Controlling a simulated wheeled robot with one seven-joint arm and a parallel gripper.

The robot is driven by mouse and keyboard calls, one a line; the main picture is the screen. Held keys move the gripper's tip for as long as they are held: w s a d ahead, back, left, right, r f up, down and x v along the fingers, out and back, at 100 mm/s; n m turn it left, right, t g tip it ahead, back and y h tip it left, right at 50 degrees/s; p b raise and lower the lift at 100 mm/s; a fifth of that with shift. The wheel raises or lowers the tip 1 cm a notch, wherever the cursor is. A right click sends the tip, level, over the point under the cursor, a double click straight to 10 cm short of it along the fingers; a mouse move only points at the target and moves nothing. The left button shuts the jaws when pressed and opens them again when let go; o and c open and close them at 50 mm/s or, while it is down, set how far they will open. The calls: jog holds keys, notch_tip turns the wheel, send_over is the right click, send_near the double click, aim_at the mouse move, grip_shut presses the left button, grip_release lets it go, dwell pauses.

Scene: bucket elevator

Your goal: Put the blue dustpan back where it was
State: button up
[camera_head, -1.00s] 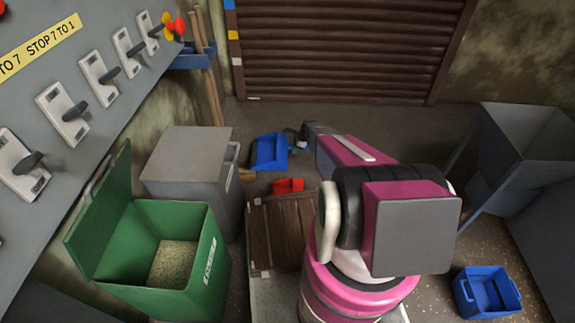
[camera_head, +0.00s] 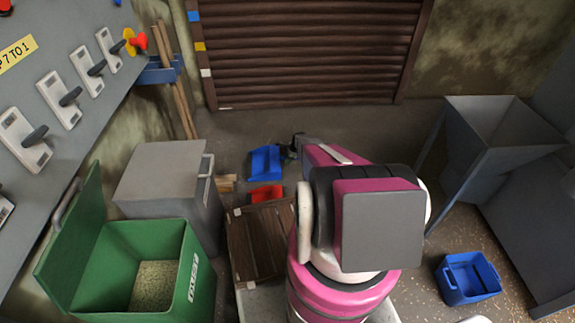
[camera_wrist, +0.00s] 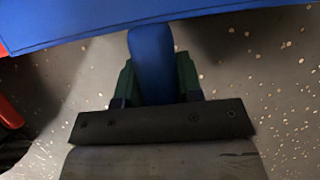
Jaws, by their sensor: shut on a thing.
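The blue dustpan (camera_head: 265,163) is low over the floor, beyond the wooden crate, in the head view. I cannot tell whether it touches the floor. In the wrist view its blue pan (camera_wrist: 130,18) spans the top edge, and its blue handle (camera_wrist: 152,62) runs down between my fingers. My gripper (camera_head: 294,150) is shut on that handle; the green-sided fingers of the gripper (camera_wrist: 154,82) flank it in the wrist view. My arm hides part of the floor to the right.
A red object (camera_head: 264,195) lies near the dustpan, beside a wooden crate (camera_head: 258,242). A grey bin (camera_head: 160,178) and open green bin (camera_head: 190,270) stand left. A blue wall rack (camera_head: 160,74) holds wooden poles. A grey hopper (camera_head: 480,150) and blue box (camera_head: 450,290) are right.

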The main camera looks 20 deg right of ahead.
jog(key=shift+f, duration=2.15)
jog(key=o, duration=1.1)
jog(key=v, duration=1.1)
jog(key=shift+s+a, duration=0.15)
jog(key=r, duration=0.1)
jog(key=s+r, duration=0.1)
jog(key=r, duration=0.1)
jog(key=shift+a, duration=0.15)
jog(key=s+a+r+n+h, duration=0.1)
jog(key=s+a+r+n, duration=0.5)
jog(key=s+r, duration=0.5)
jog(key=s+a+r+n+h, duration=0.2)
jog(key=s+a+r+n, duration=0.4)
jog(key=s+r, duration=0.6)
jog(key=s+a+r+n+h, duration=0.1)
jog(key=s+a+r+n, duration=0.5)
jog(key=s+r, duration=0.6)
jog(key=shift+s+r+n+g+h, duration=0.1)
jog(key=shift+r+n+g+h, duration=0.1)
jog(key=shift+r+n, duration=0.55)
jog(key=shift+s+r+n+g+h, duration=0.1)
jog(key=shift+s+r+n+g, duration=0.2)
jog(key=shift+r, duration=0.8)
